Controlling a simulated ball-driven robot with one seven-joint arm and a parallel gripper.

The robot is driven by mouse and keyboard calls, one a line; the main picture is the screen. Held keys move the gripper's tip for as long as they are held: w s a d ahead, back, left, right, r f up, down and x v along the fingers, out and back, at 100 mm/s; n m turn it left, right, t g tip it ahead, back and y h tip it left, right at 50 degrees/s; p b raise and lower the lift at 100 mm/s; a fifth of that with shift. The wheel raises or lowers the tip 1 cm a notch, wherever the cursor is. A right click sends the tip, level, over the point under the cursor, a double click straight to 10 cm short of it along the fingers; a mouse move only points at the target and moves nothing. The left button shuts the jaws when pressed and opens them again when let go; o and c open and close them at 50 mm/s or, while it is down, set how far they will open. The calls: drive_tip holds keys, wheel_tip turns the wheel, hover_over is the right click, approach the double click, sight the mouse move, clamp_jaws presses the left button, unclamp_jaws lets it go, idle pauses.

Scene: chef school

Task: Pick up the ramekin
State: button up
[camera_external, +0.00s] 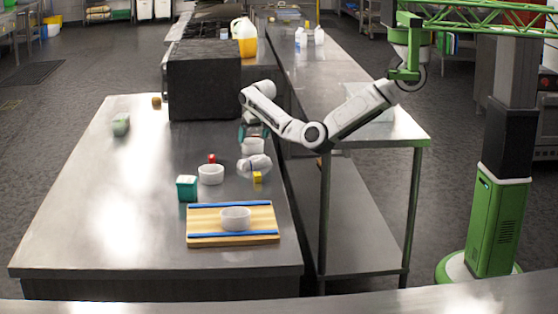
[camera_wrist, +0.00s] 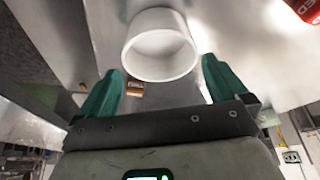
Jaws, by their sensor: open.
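A white ramekin (camera_wrist: 160,45) fills the upper middle of the wrist view, its round opening facing the camera. My gripper (camera_wrist: 161,72) is open, with one green fingertip to each side of the ramekin's lower part. I cannot tell whether either finger touches it. In the external view my gripper (camera_external: 254,131) hangs near the counter's right edge, by the dark box. A white ramekin (camera_external: 211,174) stands mid-counter and another white ramekin (camera_external: 235,218) is on the wooden board. More white shapes lie just below my gripper; their outlines are unclear.
A red can (camera_external: 211,158) and a green box (camera_external: 187,188) stand near the mid-counter ramekin. A yellow item (camera_external: 257,177) is at the right edge. The wooden board (camera_external: 205,240) has blue strips. A dark box (camera_external: 203,80) stands behind. The counter's left side is mostly clear.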

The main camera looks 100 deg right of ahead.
sight(252, 143)
drive_tip(key=x, duration=0.4)
drive_tip(key=shift+a+f, duration=0.2)
drive_tip(key=shift+a, duration=0.1)
drive_tip(key=shift+s, duration=0.1)
drive_tip(key=c, duration=0.8)
